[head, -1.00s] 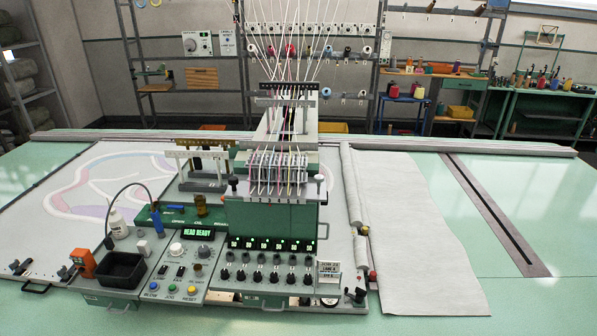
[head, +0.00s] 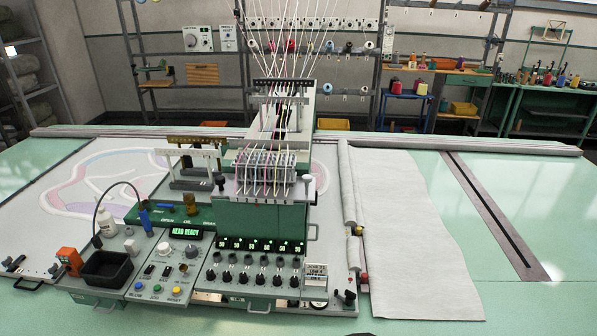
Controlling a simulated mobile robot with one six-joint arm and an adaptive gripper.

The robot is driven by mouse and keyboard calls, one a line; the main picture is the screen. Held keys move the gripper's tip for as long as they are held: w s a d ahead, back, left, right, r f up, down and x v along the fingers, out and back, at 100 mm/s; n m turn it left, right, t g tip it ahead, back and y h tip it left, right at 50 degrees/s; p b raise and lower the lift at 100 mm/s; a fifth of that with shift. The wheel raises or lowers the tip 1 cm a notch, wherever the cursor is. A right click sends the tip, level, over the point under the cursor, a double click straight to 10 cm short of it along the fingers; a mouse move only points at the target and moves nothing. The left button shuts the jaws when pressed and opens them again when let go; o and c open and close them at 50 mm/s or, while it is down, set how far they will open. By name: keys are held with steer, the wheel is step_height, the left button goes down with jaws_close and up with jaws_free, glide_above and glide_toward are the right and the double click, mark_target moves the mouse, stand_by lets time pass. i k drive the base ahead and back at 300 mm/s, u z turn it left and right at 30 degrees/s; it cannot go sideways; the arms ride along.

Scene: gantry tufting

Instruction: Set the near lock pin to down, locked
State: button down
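My gripper is not in view. The green gantry head (head: 262,225) stands in the middle of the table. A dark-topped fitting (head: 349,297) stands at its near right corner, by the frame's front edge, and may be the near lock pin. It is too small to tell whether it is up or down. The control panel (head: 165,262) on the left has a green display reading HEAD READY.
A black bin (head: 107,268), an orange device (head: 69,260) and a white bottle (head: 105,222) sit left of the panel. Threads run up from the head. A grey fabric sheet (head: 410,235) lies to the right. The table (head: 535,220) is mostly bare at far right.

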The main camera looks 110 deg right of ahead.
mark_target(307, 179)
steer(key=u, duration=0.1)
steer(key=i, duration=0.8)
steer(key=z, duration=3.3)
